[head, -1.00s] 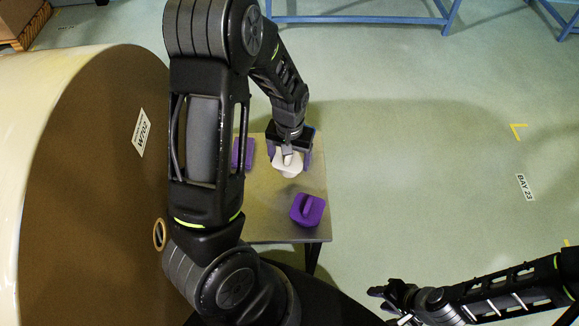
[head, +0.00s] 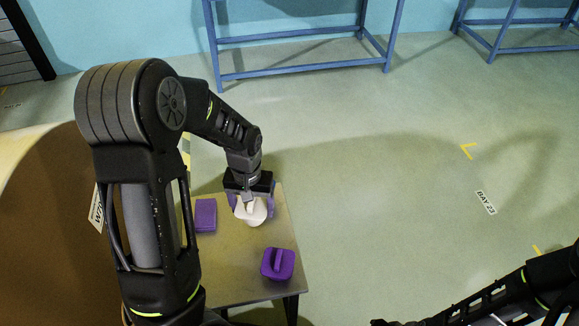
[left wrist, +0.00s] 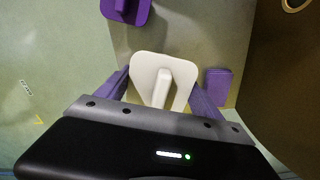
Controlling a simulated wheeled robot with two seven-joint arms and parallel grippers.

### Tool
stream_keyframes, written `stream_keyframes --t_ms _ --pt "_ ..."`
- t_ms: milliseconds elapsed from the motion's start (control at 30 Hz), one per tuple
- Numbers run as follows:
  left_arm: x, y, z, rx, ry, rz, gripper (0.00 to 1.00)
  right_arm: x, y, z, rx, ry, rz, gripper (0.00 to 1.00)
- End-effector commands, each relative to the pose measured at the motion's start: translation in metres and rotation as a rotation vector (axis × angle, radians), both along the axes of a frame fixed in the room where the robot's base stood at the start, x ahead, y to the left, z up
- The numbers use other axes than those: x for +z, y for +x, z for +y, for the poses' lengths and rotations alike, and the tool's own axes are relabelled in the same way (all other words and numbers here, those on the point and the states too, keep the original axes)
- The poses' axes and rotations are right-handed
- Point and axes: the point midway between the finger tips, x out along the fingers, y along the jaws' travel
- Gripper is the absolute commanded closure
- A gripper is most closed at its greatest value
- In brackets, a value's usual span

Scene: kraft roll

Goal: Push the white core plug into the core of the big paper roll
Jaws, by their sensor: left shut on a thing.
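My left gripper (head: 250,198) is shut on the white core plug (head: 252,214), over the small table. In the left wrist view the plug (left wrist: 150,72), a rounded white plate with a raised bar, sits between the purple fingers (left wrist: 160,90). I cannot tell whether it touches the tabletop. The big paper roll (head: 45,220) stands at the left, its brown end partly behind my left arm. Its core is hidden in the head view, but the ring shows at the top right of the left wrist view (left wrist: 297,4). My right gripper (head: 379,322) barely shows at the bottom edge.
The small table (head: 232,265) also carries a purple plug with a handle (head: 278,264) and a flat purple block (head: 205,215). Blue-framed tables (head: 300,40) stand at the back. The floor to the right, by the BAY 23 label (head: 485,202), is open.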

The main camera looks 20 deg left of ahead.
Motion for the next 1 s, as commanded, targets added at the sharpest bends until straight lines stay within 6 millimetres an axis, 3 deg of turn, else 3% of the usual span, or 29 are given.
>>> stream_keyframes --t_ms 167,300,400,500,1000 --pt "-0.009 0.023 -0.032 -0.096 0.007 0.0 0.68 0.0 0.0 0.0 0.0 0.0 0.0 0.61" --pt "-0.022 0.046 -0.075 -0.209 0.007 0.001 0.68 0.0 0.0 0.0 0.0 0.0 0.0 0.61" --pt "-0.03 0.057 -0.103 -0.272 0.004 0.0 0.68 0.0 0.0 0.0 0.0 0.0 0.0 0.61" --pt "-0.034 0.062 -0.118 -0.305 0.0 0.0 0.68 0.0 0.0 0.0 0.0 0.0 0.0 0.61" --pt "-0.035 0.063 -0.121 -0.311 -0.001 -0.001 0.68 0.0 0.0 0.0 0.0 0.0 0.0 0.61"
